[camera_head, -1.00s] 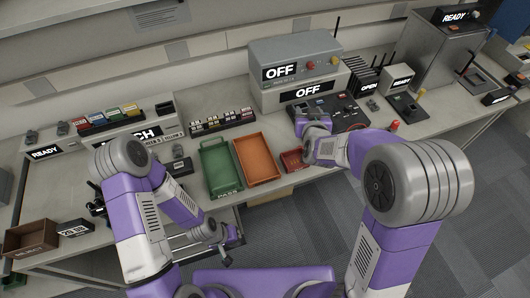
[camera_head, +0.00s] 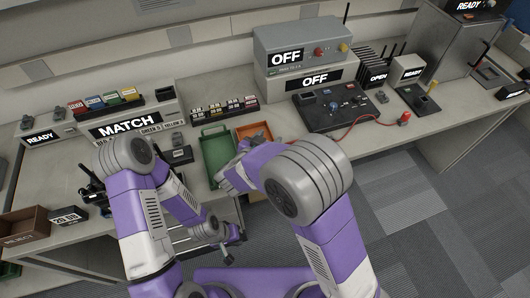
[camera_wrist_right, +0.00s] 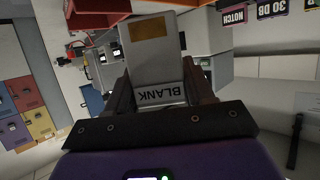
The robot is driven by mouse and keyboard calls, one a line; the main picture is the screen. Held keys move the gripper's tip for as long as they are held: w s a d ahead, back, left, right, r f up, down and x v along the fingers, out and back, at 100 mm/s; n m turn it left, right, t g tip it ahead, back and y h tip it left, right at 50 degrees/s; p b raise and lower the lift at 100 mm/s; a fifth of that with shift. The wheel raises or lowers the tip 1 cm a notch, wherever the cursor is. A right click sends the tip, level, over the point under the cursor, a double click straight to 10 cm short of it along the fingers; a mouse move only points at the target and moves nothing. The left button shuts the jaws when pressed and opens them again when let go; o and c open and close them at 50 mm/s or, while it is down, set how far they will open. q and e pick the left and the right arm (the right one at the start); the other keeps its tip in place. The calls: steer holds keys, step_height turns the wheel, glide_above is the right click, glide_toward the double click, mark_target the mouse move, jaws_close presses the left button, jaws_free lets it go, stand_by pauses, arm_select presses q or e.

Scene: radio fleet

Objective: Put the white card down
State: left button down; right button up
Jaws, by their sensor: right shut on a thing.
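The white card (camera_wrist_right: 155,62) is held in my right gripper (camera_wrist_right: 157,92) in the right wrist view. It is pale, with a gold patch and the word BLANK reading upside down. The jaws are shut on its labelled end. In the head view my right gripper (camera_head: 240,150) is over the green tray (camera_head: 217,165) and the near part of the orange tray (camera_head: 252,131). The card cannot be made out there, and the arm hides part of both trays. My left gripper (camera_head: 227,248) is low in front of the table; its jaws are too small to read.
A MATCH box (camera_head: 130,125) and a rack of small labelled blocks (camera_head: 225,110) stand behind the trays. A dark control panel (camera_head: 335,106) with a red cable is to the right. A brown REJECT bin (camera_head: 25,231) is at the far left.

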steer(key=shift+f+b, duration=0.95)
steer(key=shift+f, duration=2)
steer(key=shift+f, duration=0.15)
steer(key=o, duration=1)
steer(key=shift+r, duration=0.25)
steer(key=p+v, duration=0.3)
steer(key=v, duration=0.9)
